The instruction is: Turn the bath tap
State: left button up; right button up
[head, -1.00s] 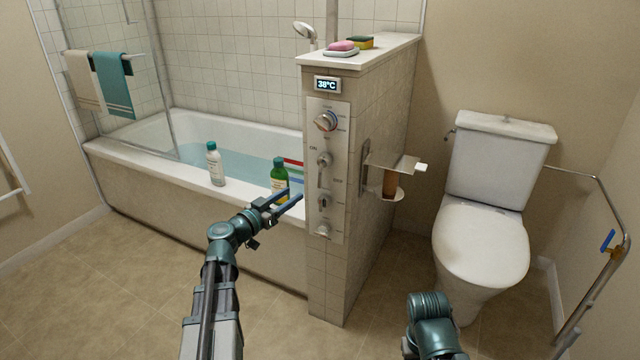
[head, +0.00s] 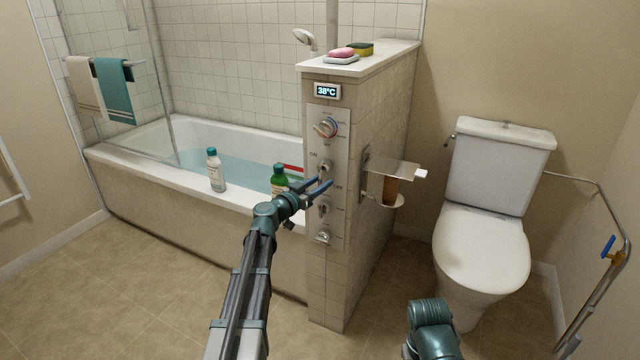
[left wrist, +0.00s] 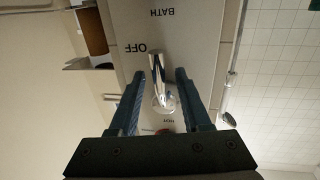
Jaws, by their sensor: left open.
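The bath tap is a chrome lever (left wrist: 157,78) on a pale upright panel (head: 340,150) at the end of the bath. In the head view its round pivot (head: 324,166) shows and its arm is largely hidden by my left gripper (head: 323,183). In the left wrist view, which looks upside down, the lever stands between the open fingers of my left gripper (left wrist: 161,74), with a gap on each side. Its free end is beside the word OFF, and BATH is printed beyond it. My right gripper is out of view; only part of my right arm shows at the bottom.
Above the tap are a temperature dial (head: 325,127) and a 38°C display (head: 327,91). More controls, including a lower knob (head: 322,237), sit below it. A green bottle (head: 279,178) and white bottle (head: 215,171) stand on the bath rim. A paper holder (head: 395,169) juts out right.

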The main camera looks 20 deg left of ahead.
pick_arm(q)
jog(key=shift+w, duration=0.1)
grip_shut()
dwell(1.4)
